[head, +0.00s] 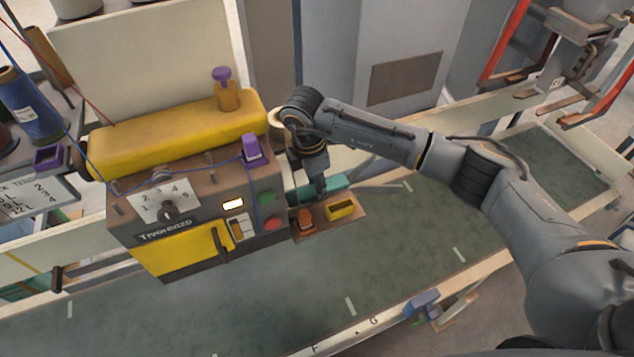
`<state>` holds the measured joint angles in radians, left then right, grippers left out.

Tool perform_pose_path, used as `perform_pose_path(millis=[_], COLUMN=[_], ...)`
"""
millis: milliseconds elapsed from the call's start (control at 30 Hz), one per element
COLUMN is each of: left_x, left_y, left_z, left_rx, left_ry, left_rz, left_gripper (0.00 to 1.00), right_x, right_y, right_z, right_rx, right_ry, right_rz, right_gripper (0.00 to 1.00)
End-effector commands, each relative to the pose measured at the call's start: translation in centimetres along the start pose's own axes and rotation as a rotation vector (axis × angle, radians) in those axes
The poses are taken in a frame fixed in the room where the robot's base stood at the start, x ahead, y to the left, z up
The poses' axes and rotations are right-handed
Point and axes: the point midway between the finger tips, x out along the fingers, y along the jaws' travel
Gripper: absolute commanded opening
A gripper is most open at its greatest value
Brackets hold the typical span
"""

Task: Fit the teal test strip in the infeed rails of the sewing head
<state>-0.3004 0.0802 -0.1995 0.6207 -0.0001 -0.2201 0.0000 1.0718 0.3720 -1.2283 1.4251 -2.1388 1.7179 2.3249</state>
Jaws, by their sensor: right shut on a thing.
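The teal test strip (337,183) is at the right side of the sewing head (190,195), just above a small brown shelf. My right gripper (319,192) points down and is shut on the strip, covering part of it. The strip's left end is close to the machine's side. I cannot tell whether it sits between the infeed rails, which I cannot make out clearly. A thin grey bar (378,188) extends right from beside the strip. My left gripper is not in view.
The brown shelf (325,226) holds a yellow tray (341,208) and an orange block (305,219). A green conveyor belt (420,240) runs below, mostly clear.

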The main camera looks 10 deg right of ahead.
Motion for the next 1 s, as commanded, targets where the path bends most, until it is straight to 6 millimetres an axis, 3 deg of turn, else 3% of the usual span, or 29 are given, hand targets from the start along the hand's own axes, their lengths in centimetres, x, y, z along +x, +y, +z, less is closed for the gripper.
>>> perform_pose_path(millis=[33, 67, 167, 567, 1000], left_x=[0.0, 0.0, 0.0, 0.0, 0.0], left_y=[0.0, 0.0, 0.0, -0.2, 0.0], left_z=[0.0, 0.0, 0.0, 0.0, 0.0], left_rx=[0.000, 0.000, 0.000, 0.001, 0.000], left_ry=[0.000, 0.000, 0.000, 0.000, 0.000], left_rz=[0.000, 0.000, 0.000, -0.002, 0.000], left_gripper=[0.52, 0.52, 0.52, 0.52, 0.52], right_x=[0.0, 0.0, 0.0, -0.7, -9.1], right_y=[0.0, 0.0, 0.0, 0.1, 0.1], right_z=[0.0, 0.0, 0.0, 0.0, -0.1], right_rx=[0.000, 0.000, 0.000, 0.000, -0.002], right_ry=[0.000, 0.000, 0.000, 0.001, 0.001], right_rz=[0.000, 0.000, 0.000, 0.002, 0.005], right_gripper=[0.02, 0.39, 0.59, 0.59, 0.59])
